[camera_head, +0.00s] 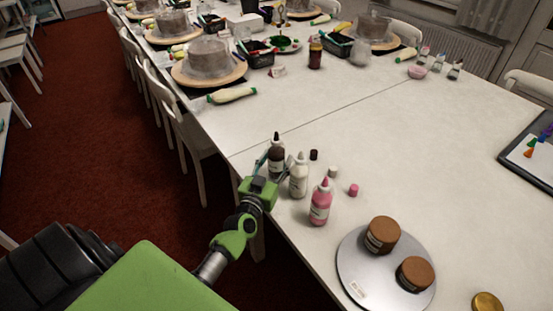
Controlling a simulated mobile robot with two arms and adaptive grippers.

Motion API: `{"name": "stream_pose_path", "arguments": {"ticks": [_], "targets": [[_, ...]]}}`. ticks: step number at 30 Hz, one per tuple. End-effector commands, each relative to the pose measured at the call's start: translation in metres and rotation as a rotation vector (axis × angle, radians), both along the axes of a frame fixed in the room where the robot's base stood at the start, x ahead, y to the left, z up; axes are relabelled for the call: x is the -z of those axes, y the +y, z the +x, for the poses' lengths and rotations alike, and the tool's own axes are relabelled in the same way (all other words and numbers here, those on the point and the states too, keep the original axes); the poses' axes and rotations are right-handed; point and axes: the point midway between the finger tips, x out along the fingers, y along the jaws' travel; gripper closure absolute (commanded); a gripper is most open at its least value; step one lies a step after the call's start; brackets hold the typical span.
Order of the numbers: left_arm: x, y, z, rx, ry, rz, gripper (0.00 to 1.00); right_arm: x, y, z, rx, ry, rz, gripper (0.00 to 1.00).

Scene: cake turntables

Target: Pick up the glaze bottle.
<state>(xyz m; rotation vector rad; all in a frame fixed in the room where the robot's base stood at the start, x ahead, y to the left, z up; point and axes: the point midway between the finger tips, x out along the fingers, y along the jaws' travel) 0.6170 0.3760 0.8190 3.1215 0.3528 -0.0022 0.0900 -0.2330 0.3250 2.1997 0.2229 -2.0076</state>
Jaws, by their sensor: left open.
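Three squeeze bottles with nozzles stand upright near the table's left edge: a dark brown bottle (276,161), a white bottle (299,180) and a pink bottle (321,206). I cannot tell which of them is the glaze bottle. My left gripper (272,166) is open at the dark brown bottle, with one finger showing to its left and one to its right, near the white bottle. The gripper hides the lower part of the dark bottle; I cannot tell whether the fingers touch it. My right gripper is not in view.
Small caps, including a pink cap (353,190), lie beside the bottles. A round silver plate (361,272) with two brown-lidded jars stands at the front. Wrapped cakes on turntables (208,75) stand farther back. The white table (420,150) is clear right of the bottles.

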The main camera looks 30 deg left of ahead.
Motion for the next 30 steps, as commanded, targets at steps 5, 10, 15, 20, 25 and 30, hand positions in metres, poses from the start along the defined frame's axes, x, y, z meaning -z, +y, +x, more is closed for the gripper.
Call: {"name": "stream_pose_path", "arguments": {"ticks": [5, 10, 15, 20, 25, 30], "targets": [[0.000, 0.000, 0.000, 0.000, 0.000, 0.000, 0.55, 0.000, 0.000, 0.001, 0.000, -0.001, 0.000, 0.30], [0.000, 0.000, 0.000, 0.000, 0.000, 0.000, 0.74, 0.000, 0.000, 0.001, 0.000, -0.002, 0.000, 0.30], [-0.001, 0.000, 0.000, -0.001, -0.003, 0.001, 0.74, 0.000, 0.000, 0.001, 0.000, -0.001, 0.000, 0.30], [-0.003, 0.000, 0.000, -0.001, -0.003, 0.001, 0.74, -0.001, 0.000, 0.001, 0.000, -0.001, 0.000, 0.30], [-0.015, 0.000, 0.001, -0.002, -0.006, -0.001, 0.74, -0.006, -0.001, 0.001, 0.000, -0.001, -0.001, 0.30], [-0.041, -0.001, -0.003, -0.002, -0.005, -0.002, 0.74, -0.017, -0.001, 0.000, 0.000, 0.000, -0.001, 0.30]]}}
